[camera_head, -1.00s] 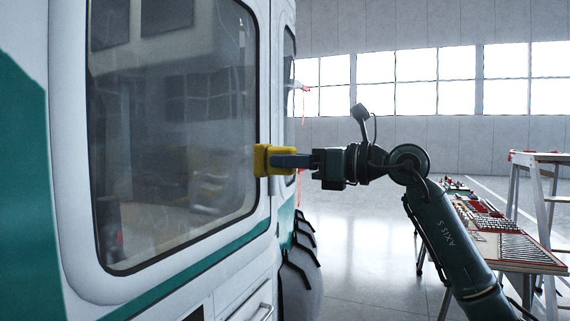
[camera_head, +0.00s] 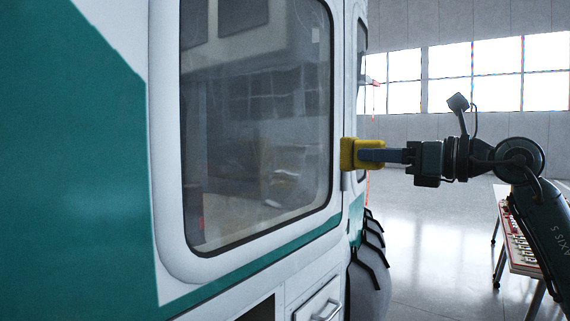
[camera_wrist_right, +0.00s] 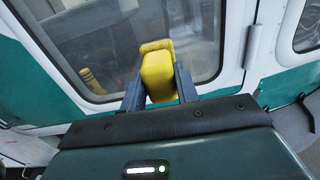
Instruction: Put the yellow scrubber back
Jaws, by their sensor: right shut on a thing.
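The yellow scrubber (camera_head: 350,154) is held by my right gripper (camera_head: 372,155) in front of the helicopter's white and green side, near the right edge of the big window (camera_head: 255,130). In the right wrist view the scrubber (camera_wrist_right: 158,75) sits between the two fingers of the right gripper (camera_wrist_right: 160,88), which are shut on it. Behind it there are the window glass and the white frame. I cannot tell whether the scrubber touches the helicopter. My left gripper is not in view.
The helicopter (camera_head: 90,200) fills the left and middle of the head view. A tool table (camera_head: 522,250) with red trays stands at the right. Open shiny floor (camera_head: 430,270) lies between. A door handle (camera_head: 325,310) is low on the helicopter's side.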

